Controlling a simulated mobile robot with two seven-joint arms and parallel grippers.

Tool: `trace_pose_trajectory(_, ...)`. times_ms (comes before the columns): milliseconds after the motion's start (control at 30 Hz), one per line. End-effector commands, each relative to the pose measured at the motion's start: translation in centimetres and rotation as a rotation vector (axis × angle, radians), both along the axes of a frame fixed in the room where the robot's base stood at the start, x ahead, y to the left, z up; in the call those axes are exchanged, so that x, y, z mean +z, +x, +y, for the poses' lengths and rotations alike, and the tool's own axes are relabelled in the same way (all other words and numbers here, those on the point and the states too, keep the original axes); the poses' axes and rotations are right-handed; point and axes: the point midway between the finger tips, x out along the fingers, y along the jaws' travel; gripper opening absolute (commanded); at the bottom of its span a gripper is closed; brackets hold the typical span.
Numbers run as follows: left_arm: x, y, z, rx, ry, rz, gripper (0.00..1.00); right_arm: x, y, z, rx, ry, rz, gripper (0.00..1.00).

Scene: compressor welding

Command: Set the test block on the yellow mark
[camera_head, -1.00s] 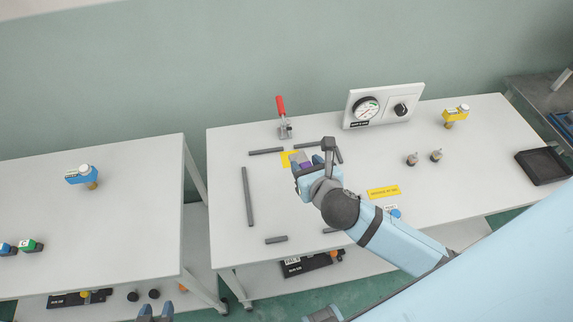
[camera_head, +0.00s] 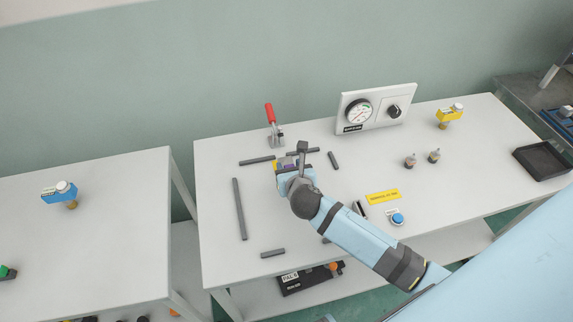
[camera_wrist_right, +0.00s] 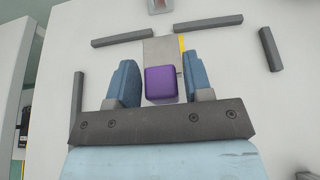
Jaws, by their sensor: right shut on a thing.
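My right gripper (camera_head: 289,165) is over the table at the back left, shut on the test block. In the right wrist view the block shows a purple end (camera_wrist_right: 160,84) and a grey part (camera_wrist_right: 161,50) between the blue fingers. I cannot tell whether the block touches the table. My left gripper is out of view.
Dark bars lie around the mark, including a long one (camera_head: 239,208) on the left. A red-handled clamp (camera_head: 273,128) stands behind it. A gauge panel (camera_head: 375,109) is at the back. A blue button (camera_head: 397,218) and a black tray (camera_head: 543,161) are to the right.

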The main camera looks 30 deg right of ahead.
Motion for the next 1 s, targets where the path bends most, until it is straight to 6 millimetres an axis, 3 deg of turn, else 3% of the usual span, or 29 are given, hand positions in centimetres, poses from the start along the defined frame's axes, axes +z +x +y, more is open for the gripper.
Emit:
trace_pose_trajectory(100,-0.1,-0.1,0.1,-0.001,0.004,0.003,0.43,0.2,2.4,-0.6,0.000,-0.001,-0.003,0.12)
trace_pose_trajectory(233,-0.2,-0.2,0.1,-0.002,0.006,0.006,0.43,0.1,3.5,-0.9,0.000,0.001,-0.001,0.12)
trace_pose_trajectory(600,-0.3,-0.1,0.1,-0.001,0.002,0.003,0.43,-3.5,3.6,-1.0,0.000,0.000,0.000,0.12)
trace_pose_trajectory(967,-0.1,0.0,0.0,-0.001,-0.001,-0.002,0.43,-3.9,3.6,-0.9,-0.001,0.002,0.001,0.12)
trace_pose_trajectory(1000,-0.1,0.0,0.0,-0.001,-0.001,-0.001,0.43,-3.9,3.6,-0.9,0.000,0.001,0.001,0.55)
